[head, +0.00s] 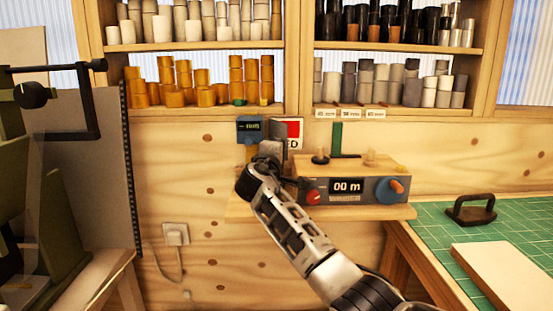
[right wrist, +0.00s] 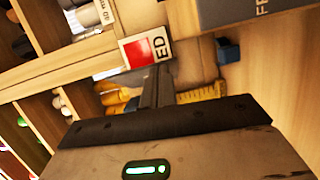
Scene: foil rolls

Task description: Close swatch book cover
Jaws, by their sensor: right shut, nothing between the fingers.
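A white card with a red square and the letters "ED" (head: 294,130) stands upright against the wooden wall above the small shelf. It looks like the swatch book, but its cover cannot be made out; my gripper hides its left part. The card also shows in the right wrist view (right wrist: 146,49), just beyond the fingers. My right gripper (head: 271,148) is in front of the card's left side, with its fingers shut and empty. The fingers (right wrist: 157,85) point toward the card in the wrist view; whether they touch it cannot be told. My left gripper is not in view.
A meter box reading "00 m" (head: 347,190) with knobs sits on the small shelf (head: 240,211), right of my gripper. A blue device (head: 249,128) hangs at left. Shelves of rolls are above. A green cutting mat (head: 520,230) lies at right.

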